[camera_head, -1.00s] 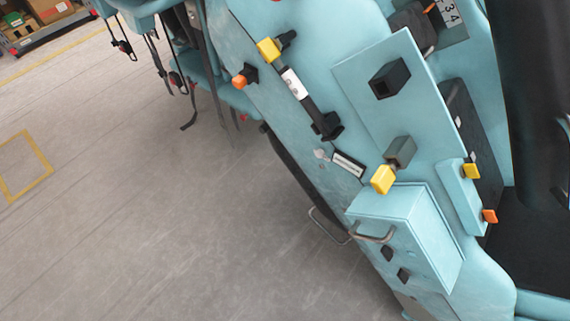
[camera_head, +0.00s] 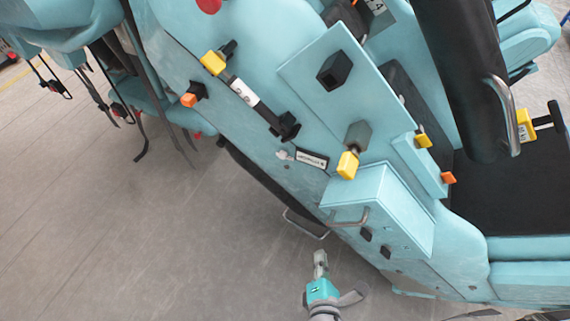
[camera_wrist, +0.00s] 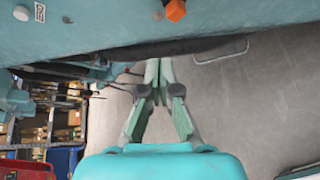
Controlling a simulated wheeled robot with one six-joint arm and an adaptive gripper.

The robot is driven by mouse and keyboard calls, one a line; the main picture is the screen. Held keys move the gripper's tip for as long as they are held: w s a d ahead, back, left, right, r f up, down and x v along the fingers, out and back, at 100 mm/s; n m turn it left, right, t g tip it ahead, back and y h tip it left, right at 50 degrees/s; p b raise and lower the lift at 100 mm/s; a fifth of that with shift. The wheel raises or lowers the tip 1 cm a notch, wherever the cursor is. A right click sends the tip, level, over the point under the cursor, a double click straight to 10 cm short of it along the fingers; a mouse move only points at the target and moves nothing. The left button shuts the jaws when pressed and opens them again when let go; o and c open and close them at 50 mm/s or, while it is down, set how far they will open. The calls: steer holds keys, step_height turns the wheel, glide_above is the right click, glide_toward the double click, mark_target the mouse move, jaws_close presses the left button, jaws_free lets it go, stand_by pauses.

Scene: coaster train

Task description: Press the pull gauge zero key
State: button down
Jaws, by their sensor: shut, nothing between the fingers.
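My gripper (camera_head: 320,262) is shut and empty, low in the head view, in front of the teal car's side and apart from it. Its closed fingers (camera_wrist: 159,75) show in the wrist view, clear of the car side above. A yellow device (camera_head: 526,124) with a pale face and a black handle is by the black seat at the far right; it may be the pull gauge, but I cannot tell. Its keys are too small to make out. In the wrist view a white round button (camera_wrist: 21,13) sits beside a small label (camera_wrist: 39,12) that I cannot read clearly.
A black restraint (camera_head: 455,75) overhangs the seat. The grey floor at left is open.

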mark_target(282, 157)
steer(key=w+a+r+n+t+h, duration=0.2)
steer(key=a+r+n, duration=0.1)
steer(key=a+r, duration=0.4)
steer(key=w+a+r+n+t+h, duration=0.1)
steer(key=w+a+r+n+h, duration=0.1)
steer(key=a+r+n, duration=0.2)
steer(key=a+r, duration=0.3)
steer(key=a, duration=0.1)
steer(key=shift+w+a+r+t+h, duration=0.2)
steer(key=shift+a+r+t+h, duration=0.15)
steer(key=shift+r+t+h, duration=0.05)
steer(key=shift+w, duration=0.1)
steer(key=x, duration=1.4)
steer(key=shift+d, duration=0.1)
